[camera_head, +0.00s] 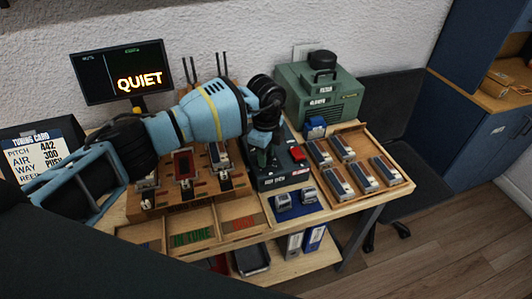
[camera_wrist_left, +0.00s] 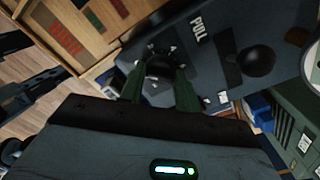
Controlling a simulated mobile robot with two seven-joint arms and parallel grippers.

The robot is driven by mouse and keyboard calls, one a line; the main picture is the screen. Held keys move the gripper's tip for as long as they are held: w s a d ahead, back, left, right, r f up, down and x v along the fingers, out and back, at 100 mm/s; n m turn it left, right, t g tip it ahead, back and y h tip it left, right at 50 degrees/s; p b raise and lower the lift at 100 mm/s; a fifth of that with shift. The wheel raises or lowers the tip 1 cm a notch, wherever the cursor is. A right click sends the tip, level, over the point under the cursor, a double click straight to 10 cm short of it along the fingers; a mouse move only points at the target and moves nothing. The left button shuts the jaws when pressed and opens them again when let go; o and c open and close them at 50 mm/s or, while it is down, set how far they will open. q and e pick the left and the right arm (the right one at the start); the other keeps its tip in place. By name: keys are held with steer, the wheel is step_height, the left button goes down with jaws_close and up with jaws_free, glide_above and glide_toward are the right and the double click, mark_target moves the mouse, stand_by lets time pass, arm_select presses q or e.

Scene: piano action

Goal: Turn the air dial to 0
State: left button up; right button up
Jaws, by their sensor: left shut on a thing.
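A dark control box (camera_head: 280,182) stands in the middle of the bench in the head view, under the end of my left arm. My left gripper (camera_head: 263,157) points down at it. In the left wrist view, the green fingers of my left gripper (camera_wrist_left: 160,80) are shut on a round dark knob, which I take as the air dial (camera_wrist_left: 159,66), with small white marks around it on the panel (camera_wrist_left: 210,70). Which mark the dial points to cannot be read. The fingers hide part of the dial. My right gripper is not in view.
A second black knob (camera_wrist_left: 257,61) sits beside the dial near the word PULL. A red button (camera_head: 298,153) is on the box. A green machine (camera_head: 332,98) stands behind it. A wooden tray of blocks (camera_head: 352,176) lies to the right. A screen (camera_head: 120,72) reads QUIET.

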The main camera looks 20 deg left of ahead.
arm_select(q)
steer(key=shift+r, duration=0.1)
steer(key=o, duration=1)
steer(key=shift+c, duration=0.2)
step_height(320, 180, up, 8)
steer(key=shift+f, duration=0.15)
steer(key=shift+f, duration=0.1)
